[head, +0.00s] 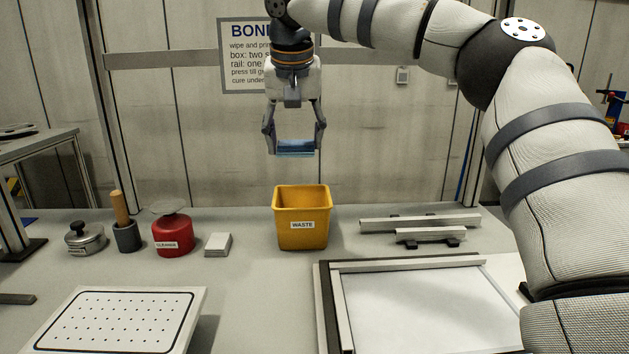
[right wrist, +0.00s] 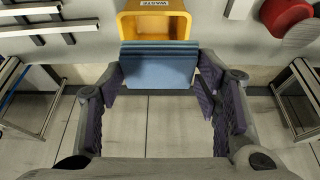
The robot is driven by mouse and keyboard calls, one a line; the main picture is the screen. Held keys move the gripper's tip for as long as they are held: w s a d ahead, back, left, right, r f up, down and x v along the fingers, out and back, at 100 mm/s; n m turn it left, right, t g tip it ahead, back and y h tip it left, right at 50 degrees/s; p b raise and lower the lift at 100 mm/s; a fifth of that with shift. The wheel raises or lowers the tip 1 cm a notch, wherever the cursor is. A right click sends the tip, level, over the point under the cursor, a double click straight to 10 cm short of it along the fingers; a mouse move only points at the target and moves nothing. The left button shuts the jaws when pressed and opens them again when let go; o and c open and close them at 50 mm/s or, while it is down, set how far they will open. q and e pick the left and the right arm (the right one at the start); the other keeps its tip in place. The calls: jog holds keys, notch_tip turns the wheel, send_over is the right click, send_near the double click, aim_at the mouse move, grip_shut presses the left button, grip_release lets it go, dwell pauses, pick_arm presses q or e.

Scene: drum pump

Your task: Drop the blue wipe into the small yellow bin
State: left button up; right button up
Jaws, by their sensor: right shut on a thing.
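The blue wipe (head: 295,148) is a folded pad held between the fingers of my right gripper (head: 294,143), which is shut on it. The wipe also shows in the right wrist view (right wrist: 158,66), between the purple finger pads. The small yellow bin (head: 302,224), labelled WASTE, stands on the table below the wipe in the head view. The wipe is apart from the bin, with a gap above its rim. In the right wrist view the wipe hides part of the bin (right wrist: 154,25). My left gripper is not in view.
Left of the bin stand a white block (head: 218,245), a red CLEANER can (head: 172,236), a wooden-handled tool (head: 123,222) and a lidded metal pot (head: 85,238). Metal rails (head: 420,223) lie to the right. A framed white board (head: 430,305) and a perforated plate (head: 115,322) lie in front.

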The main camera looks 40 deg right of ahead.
jog(key=d+f, duration=0.6)
jog(key=f, duration=0.4)
jog(key=shift+w+f, duration=0.3)
jog(key=shift+w, duration=0.15)
jog(key=shift+f, duration=0.1)
jog(key=o, duration=1.1)
jog(key=shift+o, duration=0.2)
jog(key=v, duration=1.3)
jog(key=shift+d+r, duration=0.2)
jog(key=shift+w, duration=0.15)
